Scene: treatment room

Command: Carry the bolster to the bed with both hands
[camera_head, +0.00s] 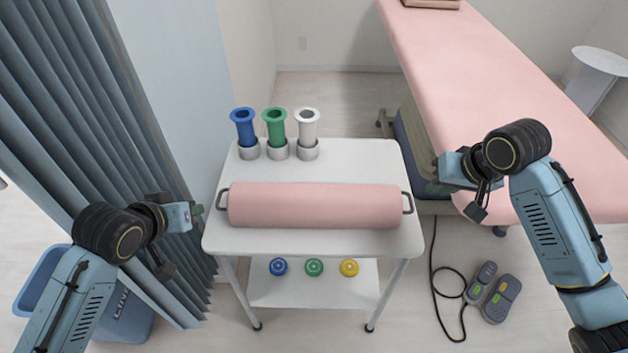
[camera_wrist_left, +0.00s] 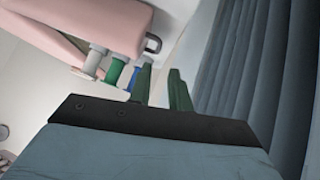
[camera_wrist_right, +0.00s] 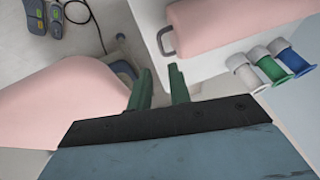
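The pink bolster (camera_head: 315,205) lies across the white trolley top, with a dark loop handle at each end. Its left handle (camera_wrist_left: 153,43) shows in the left wrist view and its right handle (camera_wrist_right: 166,41) in the right wrist view. My left gripper (camera_head: 197,213) is just left of the left handle, apart from it. Its fingers (camera_wrist_left: 160,88) are parted and empty. My right gripper (camera_head: 438,178) is right of and beyond the right handle, close to the bed. Its fingers (camera_wrist_right: 160,85) are parted and empty. The pink bed (camera_head: 490,90) stands at the right.
Blue, green and white cylinders stand in cups at the back of the trolley (camera_head: 370,160). Several coloured discs (camera_head: 314,267) lie on its lower shelf. A blue curtain (camera_head: 90,110) hangs at the left above a blue bin (camera_head: 125,315). A foot pedal (camera_head: 492,293) with cable lies at the right.

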